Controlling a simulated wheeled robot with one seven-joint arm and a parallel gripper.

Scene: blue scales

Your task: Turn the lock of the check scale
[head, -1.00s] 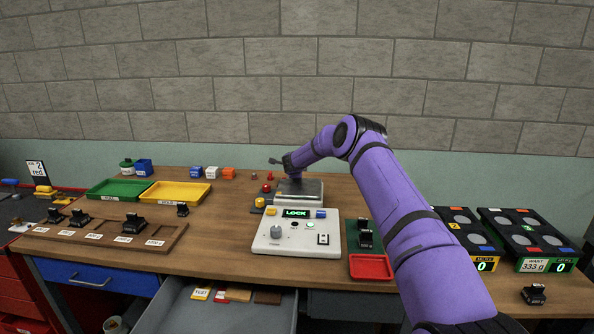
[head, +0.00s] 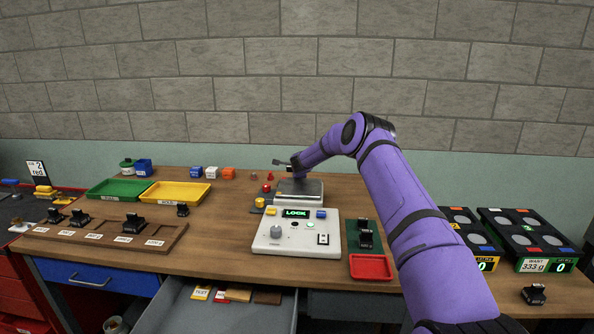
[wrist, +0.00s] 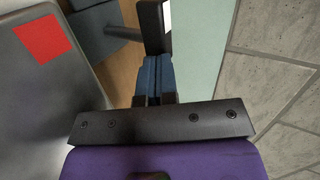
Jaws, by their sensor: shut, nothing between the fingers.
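The check scale (head: 270,243) is a pale console with a green "LOCK" display (head: 296,213), a grey round knob (head: 275,232), small buttons and a switch (head: 323,239). Its metal weighing plate (head: 300,189) stands behind the console. My gripper (head: 279,162) is above and behind the plate, apart from the console, pointing left. It is shut and empty. In the wrist view the blue-grey fingers (wrist: 153,78) lie together, and part of the metal plate (wrist: 40,110) with a red square (wrist: 42,39) shows at left. I cannot tell which control is the lock.
Small red pieces (head: 268,177) stand just left of the plate. Green (head: 120,190) and yellow (head: 175,193) trays lie left, a red tray (head: 371,267) right. Black scales (head: 530,235) stand far right. An open drawer (head: 215,310) juts out below the front edge.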

